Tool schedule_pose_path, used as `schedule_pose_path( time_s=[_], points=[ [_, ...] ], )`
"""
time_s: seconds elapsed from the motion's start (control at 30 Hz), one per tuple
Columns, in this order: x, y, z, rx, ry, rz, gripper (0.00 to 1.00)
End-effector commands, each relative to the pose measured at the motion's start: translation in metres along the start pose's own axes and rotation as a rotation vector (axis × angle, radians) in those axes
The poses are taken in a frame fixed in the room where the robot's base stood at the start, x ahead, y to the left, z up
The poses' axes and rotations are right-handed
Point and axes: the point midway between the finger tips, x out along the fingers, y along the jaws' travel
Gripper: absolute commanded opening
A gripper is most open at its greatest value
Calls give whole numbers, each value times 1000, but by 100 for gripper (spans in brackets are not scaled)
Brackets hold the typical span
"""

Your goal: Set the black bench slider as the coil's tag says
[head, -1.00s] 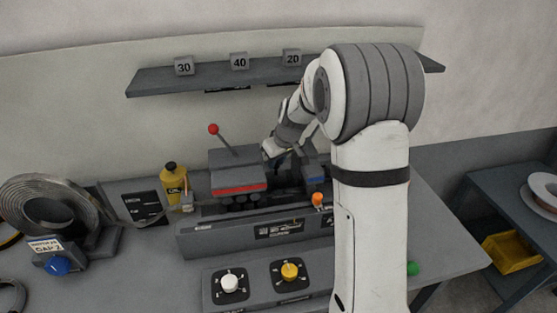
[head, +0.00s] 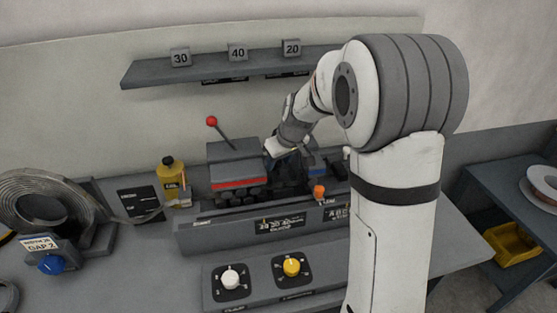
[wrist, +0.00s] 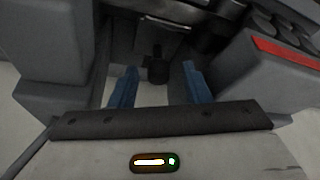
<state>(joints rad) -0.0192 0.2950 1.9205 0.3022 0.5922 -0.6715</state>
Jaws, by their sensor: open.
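The coil (head: 45,200) of flat grey strip stands at the far left in the head view. Its tag (head: 42,243) reads "GAP 2" on its larger line; the small line above is too blurred to read. In the wrist view a small black knob (wrist: 158,72), seemingly the black slider, shows between and just beyond the two blue fingers of my gripper (wrist: 160,80). My gripper is open, with a gap on each side of the knob and no contact visible. In the head view my gripper is mostly hidden beside the machine behind my arm.
The machine block (head: 236,165) with a red-ball lever (head: 212,122) is close beside my gripper. An orange knob (head: 319,191), a white dial (head: 230,279) and a yellow dial (head: 291,267) are in front. A yellow bottle (head: 172,180) stands left. The shelf (head: 150,75) hangs above.

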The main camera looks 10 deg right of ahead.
Motion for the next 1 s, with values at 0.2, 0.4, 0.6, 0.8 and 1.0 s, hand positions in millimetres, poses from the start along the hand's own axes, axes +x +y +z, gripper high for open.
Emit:
schedule_pose_path(
  time_s=[0.2, 0.4, 0.6, 0.8, 1.0],
  points=[
    [-4, 0, -1, -1, 2, 1, 43],
    [-32, 1, -1, 0, 5, 3, 43],
    [-64, 1, -1, 0, 4, 2, 43],
    [-77, 0, 0, -1, 0, 0, 43],
    [-78, 0, 0, -1, 0, 0, 43]
  ],
)
